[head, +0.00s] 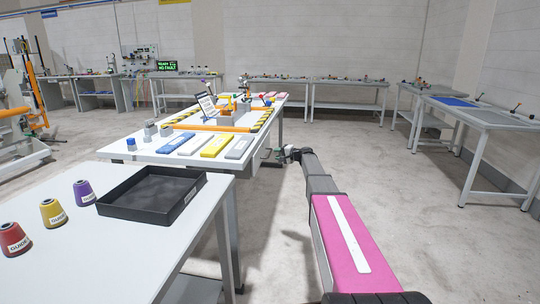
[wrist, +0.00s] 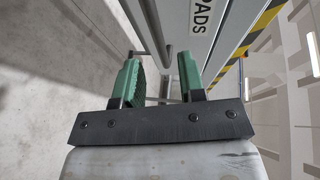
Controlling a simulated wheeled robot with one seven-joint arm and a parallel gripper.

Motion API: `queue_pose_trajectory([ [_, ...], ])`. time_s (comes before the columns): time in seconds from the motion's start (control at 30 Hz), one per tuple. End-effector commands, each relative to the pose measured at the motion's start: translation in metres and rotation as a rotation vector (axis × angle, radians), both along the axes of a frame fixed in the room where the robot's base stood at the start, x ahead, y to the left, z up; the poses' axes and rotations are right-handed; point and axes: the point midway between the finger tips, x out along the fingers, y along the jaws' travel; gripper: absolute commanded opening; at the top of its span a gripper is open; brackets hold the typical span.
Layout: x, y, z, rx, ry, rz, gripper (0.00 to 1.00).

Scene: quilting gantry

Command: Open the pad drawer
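The pad drawer (wrist: 207,38) shows in the wrist view as a light grey front lettered "PADS", turned on its side. A grey bar (wrist: 168,58), which looks like its handle, runs between the green fingers of my gripper (wrist: 159,68). The fingers are apart, one on each side of the bar. I cannot tell whether either finger touches it. In the head view my gripper (head: 290,153) is small, beside the right edge of the middle table (head: 172,158). The drawer front cannot be made out there.
A black tray (head: 152,217) and several labelled thread cones (head: 83,193) are on the near table. Blue, yellow and grey pads (head: 215,146) lie on the middle table. The floor (head: 430,235) to the right is clear. More workbenches (head: 480,116) stand along the walls.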

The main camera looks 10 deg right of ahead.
Motion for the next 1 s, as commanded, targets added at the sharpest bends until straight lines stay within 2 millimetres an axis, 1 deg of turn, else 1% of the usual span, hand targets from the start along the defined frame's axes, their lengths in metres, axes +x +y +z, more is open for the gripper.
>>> queue_pose_trajectory([
  [0.03, 0.009, 0.007, -0.002, 0.000, 0.000, 0.002, 0.37],
  [0.1, 0.017, 0.017, -0.005, 0.000, 0.000, 0.001, 0.37],
  [0.2, 0.027, 0.029, -0.008, 0.000, 0.000, 0.001, 0.37],
  [0.3, 0.033, 0.037, -0.010, 0.000, 0.000, 0.000, 0.37],
  [0.43, 0.037, 0.041, -0.011, 0.000, 0.000, -0.001, 0.37],
  [0.63, 0.036, 0.042, -0.010, 0.000, 0.000, -0.001, 0.37],
  [0.67, 0.036, 0.042, -0.010, 0.000, 0.000, -0.001, 0.34],
  [0.7, 0.036, 0.042, -0.010, 0.000, 0.000, -0.001, 0.21],
  [0.77, 0.036, 0.042, -0.010, 0.000, 0.000, -0.001, 0.01],
  [1.0, 0.036, 0.040, -0.010, -0.001, 0.000, -0.001, 0.00],
])
